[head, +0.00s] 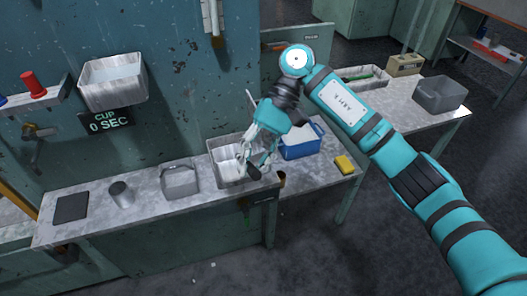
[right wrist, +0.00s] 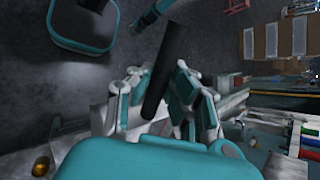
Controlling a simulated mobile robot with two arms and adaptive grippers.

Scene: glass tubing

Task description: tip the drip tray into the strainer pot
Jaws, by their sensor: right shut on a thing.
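My right gripper (head: 256,164) is over the right side of a metal rectangular tub (head: 213,149) on the bench in the head view. It is shut on a black handle (head: 254,174). In the right wrist view the black handle (right wrist: 167,72) stands out between the fingers of my right gripper (right wrist: 160,98). What the handle belongs to is hidden by the fingers and wrist. A shallow grey container with a raised handle (head: 180,181) sits to the left of the tub. I cannot tell for sure which is the drip tray or the strainer pot. My left gripper is not in view.
A metal cup (head: 121,194) and a dark flat pad (head: 71,207) are on the bench's left. A pale basin (head: 113,82) hangs on the wall.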

